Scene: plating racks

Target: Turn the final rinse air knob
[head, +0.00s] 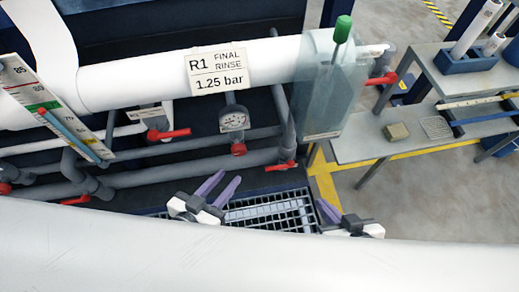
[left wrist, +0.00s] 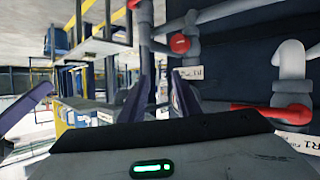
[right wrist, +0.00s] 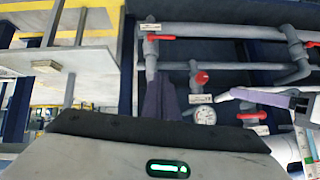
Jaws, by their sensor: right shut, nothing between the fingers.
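The round red knob (head: 238,149) sits on the pipework below a pressure gauge (head: 234,119), under the R1 FINAL RINSE sign (head: 217,70). A red knob also shows in the left wrist view (left wrist: 180,44) and beside the gauge in the right wrist view (right wrist: 201,78). My left gripper (head: 229,177) is open and empty, below and apart from the knob in the head view. My right gripper (head: 327,208) is shut and empty, lower right of the knob; its closed purple fingers (right wrist: 160,98) show in the right wrist view. Neither gripper touches the knob.
Red lever valves (head: 168,133) (head: 280,166) flank the knob on grey pipes. A thick white pipe (head: 130,78) runs above. A translucent panel (head: 330,88) hangs at its right end. A floor grate (head: 270,210) lies below; grey work tables (head: 365,145) stand right.

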